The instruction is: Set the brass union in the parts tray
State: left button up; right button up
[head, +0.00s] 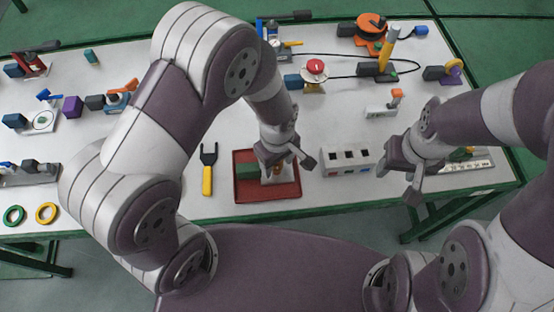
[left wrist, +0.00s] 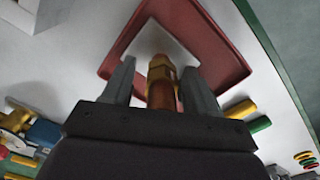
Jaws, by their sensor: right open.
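The brass union (left wrist: 162,82) stands between the fingers of my left gripper in the left wrist view, with a visible gap on its left side. My left gripper (head: 288,162) is open, low over the red tray (head: 268,198). The tray's red rim (left wrist: 228,62) surrounds a pale area beyond the union in the wrist view. In the head view the union is mostly hidden by the gripper; I cannot tell whether it touches the tray floor. My right gripper (head: 412,180) is open and empty, right of the white box with square holes.
The white box (head: 348,162) stands to the right. Green and yellow rings (head: 46,212) lie at the left front edge. Several fittings and tools fill the table's back.

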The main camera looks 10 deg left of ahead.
aim_at(252, 164)
pick_arm(q)
notch_tip(252, 164, up, 12)
jog(key=shift+r, duration=0.15)
jog(key=s+a+m+t, duration=0.1)
jog(key=s+a+m, duration=0.3)
jog(key=a+m, duration=0.5)
jog(key=a+r, duration=0.1)
jog(key=a, duration=0.1)
jog(key=shift+a, duration=0.3)
dwell(0.4)
